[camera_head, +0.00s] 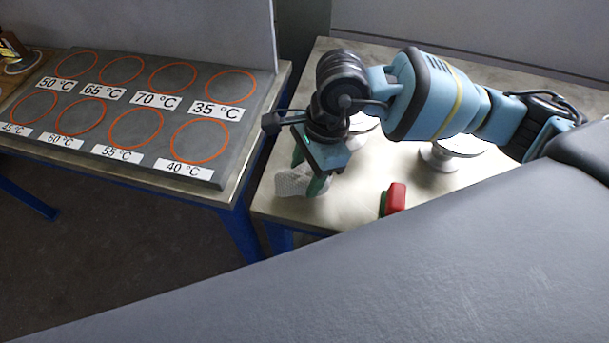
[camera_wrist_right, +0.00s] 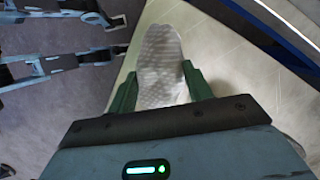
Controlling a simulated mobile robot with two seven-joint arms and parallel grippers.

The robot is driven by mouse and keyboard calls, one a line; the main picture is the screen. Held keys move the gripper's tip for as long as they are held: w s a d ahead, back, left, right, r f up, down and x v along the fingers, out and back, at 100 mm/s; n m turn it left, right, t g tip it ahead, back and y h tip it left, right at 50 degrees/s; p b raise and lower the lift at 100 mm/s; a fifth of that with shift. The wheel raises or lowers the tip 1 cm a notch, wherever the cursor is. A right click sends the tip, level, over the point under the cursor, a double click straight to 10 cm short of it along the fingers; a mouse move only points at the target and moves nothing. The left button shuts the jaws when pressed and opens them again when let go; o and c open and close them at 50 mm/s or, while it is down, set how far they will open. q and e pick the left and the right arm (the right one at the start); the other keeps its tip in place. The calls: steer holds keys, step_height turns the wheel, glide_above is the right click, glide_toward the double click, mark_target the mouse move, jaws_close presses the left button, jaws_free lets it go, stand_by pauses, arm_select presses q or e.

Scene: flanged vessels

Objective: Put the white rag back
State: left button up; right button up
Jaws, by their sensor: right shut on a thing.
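The white rag (camera_head: 293,181) is at the left front part of the right-hand table, beside my right gripper (camera_head: 313,176). My right gripper points down there and is shut on the rag. In the right wrist view the rag (camera_wrist_right: 161,62) sticks out between the two green fingers of the gripper (camera_wrist_right: 160,88). I cannot tell whether the rag touches the table top. My left gripper does not show clearly in the head view.
A red and green block (camera_head: 396,197) lies on the right-hand table (camera_head: 345,207). White flanged vessels (camera_head: 440,157) stand behind it, partly hidden by my right arm. On the left table a dark board (camera_head: 150,100) bears orange circles and temperature labels. A gap separates the tables.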

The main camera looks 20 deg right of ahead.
mark_target(304, 179)
steer(key=shift+w, duration=0.3)
steer(key=shift+w+f, duration=0.15)
steer(key=shift+f, duration=1.65)
steer(key=shift+f, duration=0.15)
steer(key=o, duration=0.9)
steer(key=shift+o, duration=0.2)
steer(key=v, duration=1.2)
steer(key=shift+a, duration=0.1)
